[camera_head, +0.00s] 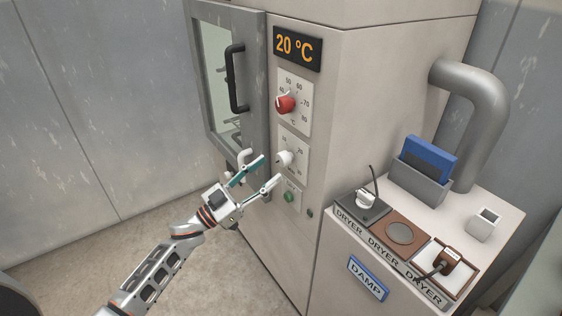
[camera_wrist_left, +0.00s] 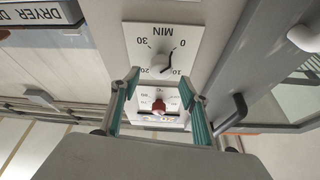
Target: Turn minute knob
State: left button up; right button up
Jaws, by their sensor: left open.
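The minute knob (camera_head: 284,158) is a small white knob on a white dial plate, below the red temperature knob, on the cabinet front. In the left wrist view, upside down, the minute knob (camera_wrist_left: 160,63) shows on its plate marked MIN, with 0, 10, 20 and 30 around it. My left gripper (camera_head: 271,167) is open and empty, its fingertips just in front of and below the knob. In the wrist view the left gripper's fingertips (camera_wrist_left: 160,80) are spread on either side of the picture's middle, near the dial plate.
The red temperature knob (camera_head: 286,104) sits above, under a display (camera_head: 297,48) reading 20 °C. A glass door with a black handle (camera_head: 235,78) stands left. A green button (camera_head: 289,197) is below. A dryer stand (camera_head: 345,240) is at right.

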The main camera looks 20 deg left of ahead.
aim_at(279, 161)
pick_arm(q)
jog(key=x, duration=0.5)
jog(key=shift+f, duration=0.15)
jog(key=c, duration=1.1)
